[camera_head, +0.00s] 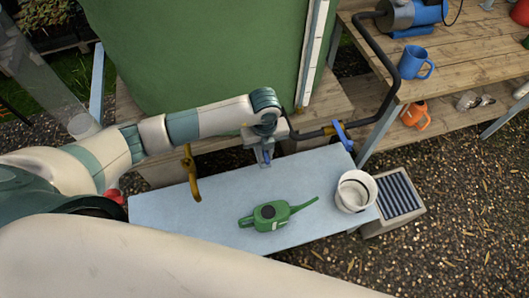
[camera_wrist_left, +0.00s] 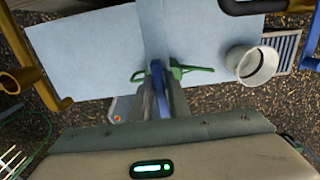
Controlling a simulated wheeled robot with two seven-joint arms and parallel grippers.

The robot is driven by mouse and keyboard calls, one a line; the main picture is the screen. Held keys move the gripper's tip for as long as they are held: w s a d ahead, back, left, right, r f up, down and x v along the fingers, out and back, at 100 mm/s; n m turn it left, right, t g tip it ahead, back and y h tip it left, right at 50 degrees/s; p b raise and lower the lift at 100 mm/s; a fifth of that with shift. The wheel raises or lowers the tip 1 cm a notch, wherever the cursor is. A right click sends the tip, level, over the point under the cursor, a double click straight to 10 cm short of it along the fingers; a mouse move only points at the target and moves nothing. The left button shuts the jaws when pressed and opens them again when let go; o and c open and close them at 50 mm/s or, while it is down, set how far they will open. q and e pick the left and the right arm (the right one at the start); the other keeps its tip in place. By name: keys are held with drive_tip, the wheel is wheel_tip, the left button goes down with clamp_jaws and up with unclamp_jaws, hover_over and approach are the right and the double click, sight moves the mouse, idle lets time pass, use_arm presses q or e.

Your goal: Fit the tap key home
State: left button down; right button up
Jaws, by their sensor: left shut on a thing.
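My left gripper (camera_head: 266,158) is shut on a narrow blue piece, which looks like the tap key (camera_wrist_left: 158,80). It holds the piece above the back part of the pale blue bench top (camera_head: 165,205). In the left wrist view the blue piece stands between the fingers (camera_wrist_left: 160,95), and much of it is hidden by them. A brass spout (camera_head: 190,175) hangs to the left of the gripper, apart from it. A blue lever (camera_head: 343,135) sits on the dark pipe (camera_head: 385,100) to the right. My right gripper is not in view.
A green watering can (camera_head: 270,215) lies on the bench in front of the gripper. A white bucket (camera_head: 355,190) stands at the bench's right end beside a grated drain (camera_head: 398,194). Wooden shelves (camera_head: 460,65) hold a blue mug (camera_head: 413,63). A green tank (camera_head: 200,45) stands behind.

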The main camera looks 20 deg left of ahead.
use_arm(q)
drive_tip(key=shift+s+f, duration=0.15)
drive_tip(key=shift+f, duration=0.05)
drive_tip(key=c, duration=1.6)
unclamp_jaws()
drive_tip(key=shift+s+a+f, duration=0.1)
drive_tip(key=shift+r, duration=0.55)
drive_tip(key=shift+w+d+r+b, duration=0.15)
drive_tip(key=shift+r+b, duration=0.75)
drive_tip(key=shift+r, duration=3.35)
drive_tip(key=shift+w+d+r+b, duration=0.1)
drive_tip(key=shift+r+b, duration=0.75)
drive_tip(key=shift+r, duration=3.35)
